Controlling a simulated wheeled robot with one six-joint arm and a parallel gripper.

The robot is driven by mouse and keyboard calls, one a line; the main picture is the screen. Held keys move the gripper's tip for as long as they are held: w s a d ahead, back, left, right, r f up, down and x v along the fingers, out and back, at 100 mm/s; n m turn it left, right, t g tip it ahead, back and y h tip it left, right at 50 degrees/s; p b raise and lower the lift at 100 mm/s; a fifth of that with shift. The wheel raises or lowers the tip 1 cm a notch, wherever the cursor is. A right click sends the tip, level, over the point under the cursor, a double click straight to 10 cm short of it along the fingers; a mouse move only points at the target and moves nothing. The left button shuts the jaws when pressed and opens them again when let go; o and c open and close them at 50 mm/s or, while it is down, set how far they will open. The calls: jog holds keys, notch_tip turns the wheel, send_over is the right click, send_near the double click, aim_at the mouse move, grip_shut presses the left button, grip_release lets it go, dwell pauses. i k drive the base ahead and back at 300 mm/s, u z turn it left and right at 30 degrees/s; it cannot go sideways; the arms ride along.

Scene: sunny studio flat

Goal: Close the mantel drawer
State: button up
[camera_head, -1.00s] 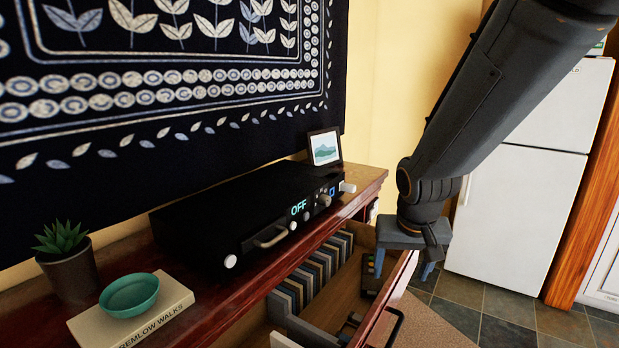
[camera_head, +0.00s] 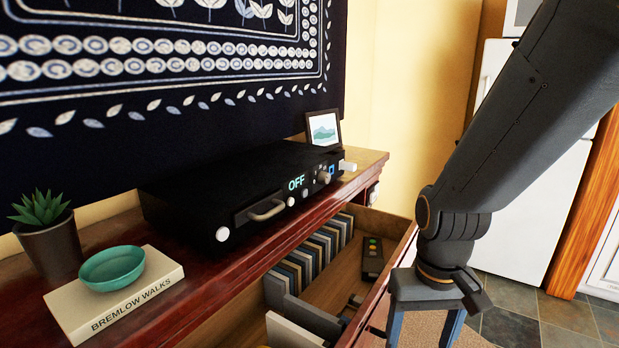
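The mantel drawer (camera_head: 398,262) is pulled open from the dark red wooden mantel (camera_head: 213,262). Several upright cases, a remote (camera_head: 372,258) and other small items lie inside it. My gripper (camera_head: 423,336) points down just outside the drawer's front, at its right part. Its two blue-grey fingers are spread apart with nothing seen between them. The fingertips run to the bottom edge of the picture. I cannot tell whether a finger touches the drawer front. The drawer's handle is not visible now.
On the mantel stand a black player (camera_head: 240,200) reading OFF, a framed picture (camera_head: 323,130), a potted plant (camera_head: 48,240), and a book (camera_head: 120,300) bearing a teal bowl (camera_head: 112,266). A white fridge (camera_head: 560,190) stands behind my arm. Tiled floor (camera_head: 520,300) lies to the right.

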aim_at(323, 271)
jog(key=z, duration=1.1)
jog(key=k, duration=0.65)
jog(key=u, duration=1.2)
